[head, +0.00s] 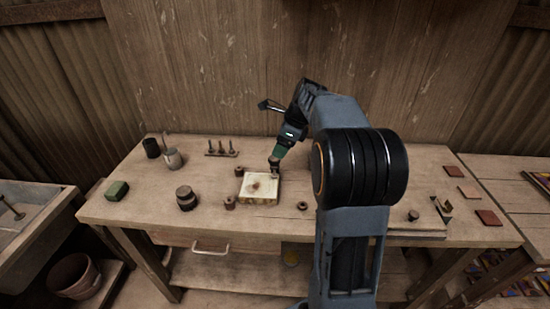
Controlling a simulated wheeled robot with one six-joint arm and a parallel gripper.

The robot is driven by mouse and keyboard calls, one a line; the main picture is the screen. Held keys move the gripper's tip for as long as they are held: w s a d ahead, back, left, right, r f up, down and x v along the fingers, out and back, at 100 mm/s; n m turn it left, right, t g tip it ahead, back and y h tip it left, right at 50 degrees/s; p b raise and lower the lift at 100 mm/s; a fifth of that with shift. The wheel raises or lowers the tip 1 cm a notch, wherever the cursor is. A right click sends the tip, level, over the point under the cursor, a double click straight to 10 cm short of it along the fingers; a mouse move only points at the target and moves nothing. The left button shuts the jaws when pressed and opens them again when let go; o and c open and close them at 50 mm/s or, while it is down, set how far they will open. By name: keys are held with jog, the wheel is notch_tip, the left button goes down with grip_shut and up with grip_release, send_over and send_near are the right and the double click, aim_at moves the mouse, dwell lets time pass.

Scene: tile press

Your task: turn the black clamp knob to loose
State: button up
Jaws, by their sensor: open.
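No clearly black clamp knob stands out. A small dark round knob-like piece (413,215) is on the right part of the bench, well away from my gripper; I cannot tell if it is the clamp knob or how it is turned.
Small brown ring-like pieces (230,202) stand around the block. A dark lidded pot (186,198), a green block (117,190), a metal jug (173,158) and a peg rack (221,149) are at left. Reddish tiles (489,217) lie at right. My arm hides the bench's middle right.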

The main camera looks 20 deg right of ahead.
aim_at(274, 158)
jog(key=shift+x, duration=2.6)
jog(key=shift+c, duration=0.3)
jog(key=c, duration=0.8)
